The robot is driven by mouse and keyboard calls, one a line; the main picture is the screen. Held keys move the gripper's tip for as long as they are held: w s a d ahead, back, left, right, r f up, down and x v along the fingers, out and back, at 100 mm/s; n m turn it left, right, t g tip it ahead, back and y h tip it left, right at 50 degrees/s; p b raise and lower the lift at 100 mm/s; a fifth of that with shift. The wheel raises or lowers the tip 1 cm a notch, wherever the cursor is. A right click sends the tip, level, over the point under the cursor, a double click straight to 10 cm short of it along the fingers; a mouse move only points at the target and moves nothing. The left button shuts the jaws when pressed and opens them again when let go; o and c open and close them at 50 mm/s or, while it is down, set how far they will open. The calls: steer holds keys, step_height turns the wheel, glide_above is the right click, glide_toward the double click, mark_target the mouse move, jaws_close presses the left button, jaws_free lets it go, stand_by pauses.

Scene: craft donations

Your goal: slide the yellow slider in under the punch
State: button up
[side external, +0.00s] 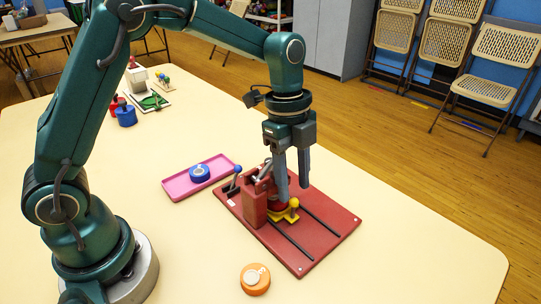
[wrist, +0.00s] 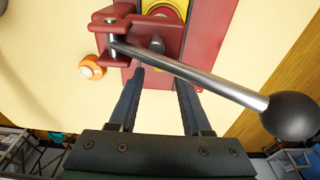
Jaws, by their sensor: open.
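The yellow slider (side external: 288,215) sits on the red base board beside the red punch frame (side external: 255,204), with a small upright yellow knob. A red round piece shows on it, partly hidden by a finger. In the wrist view, part of a yellow ring (wrist: 182,8) shows at the top edge, partly behind the red punch frame (wrist: 168,38). My gripper (side external: 293,192) points down over the slider area, fingers apart and nothing between them. In the wrist view my gripper (wrist: 160,77) is open below the punch frame. I cannot tell whether a finger touches the slider.
The punch lever's metal rod (wrist: 200,77) with its dark ball crosses close to my fingers. Dark rails (side external: 325,224) run along the board. A pink tray (side external: 178,184) holds a blue round piece (side external: 200,173). An orange round piece (side external: 255,279) lies in front; the table's right side is clear.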

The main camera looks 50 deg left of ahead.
steer(key=shift+r, duration=2.25)
